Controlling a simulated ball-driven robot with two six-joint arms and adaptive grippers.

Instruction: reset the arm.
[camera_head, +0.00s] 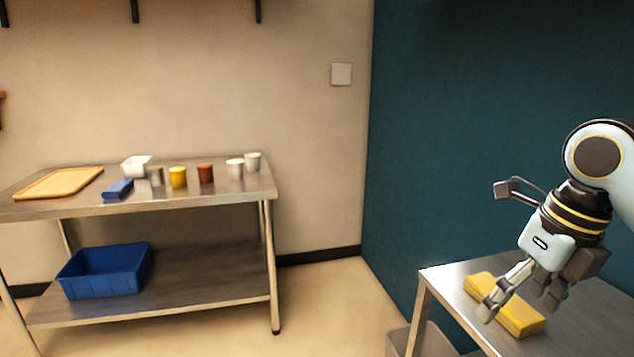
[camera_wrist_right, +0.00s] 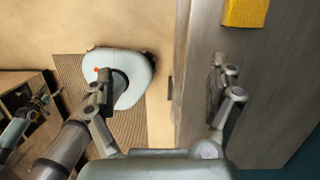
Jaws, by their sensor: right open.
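My right arm comes in from the right in the head view. Its gripper (camera_head: 520,300) is open and points down, over the right-hand steel table (camera_head: 590,310). A yellow block-like object (camera_head: 520,318) lies on that table, just behind and below the fingers in the picture; I see nothing between the fingers. In the right wrist view the fingers (camera_wrist_right: 162,85) are wide apart and empty, and the yellow object (camera_wrist_right: 245,12) shows at the top edge. What looks like my left gripper (camera_wrist_right: 40,103) is small at the left edge of that view; its jaws are unclear.
A steel table (camera_head: 215,190) stands at the left with a wooden tray (camera_head: 60,183), a white container (camera_head: 136,166), a blue object (camera_head: 118,189) and several small cups. A blue bin (camera_head: 105,270) sits on its lower shelf.

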